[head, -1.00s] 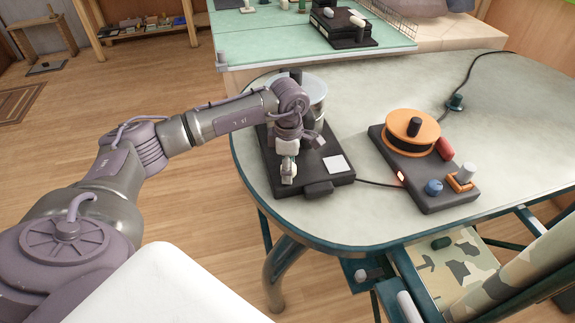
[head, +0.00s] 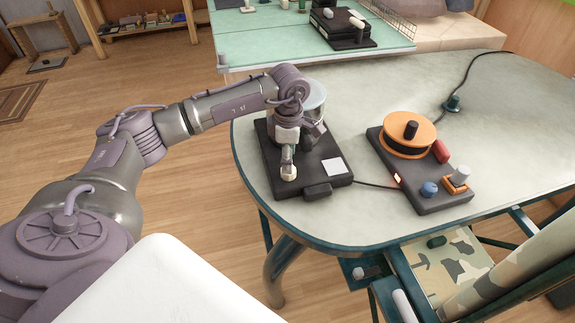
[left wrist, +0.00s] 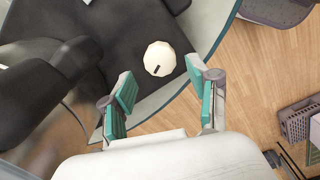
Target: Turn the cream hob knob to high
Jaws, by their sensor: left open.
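The cream knob (head: 289,174) sits at the near left part of the black hob (head: 270,170). In the left wrist view the round cream knob (left wrist: 160,56) shows a short dark mark near its lower edge. My left gripper (head: 288,155) points down over the knob in the head view. In the left wrist view my left gripper (left wrist: 160,75) is open, with its teal-padded fingers to either side of the knob's line and the knob just past the tips. I see no contact. My right gripper is not in view.
A metal pot (head: 316,99) stands at the hob's back, partly hidden by my arm. A pale square (head: 333,167) lies on the hob's right. A second black unit (head: 440,197) with an orange reel (head: 409,142) stands to the right.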

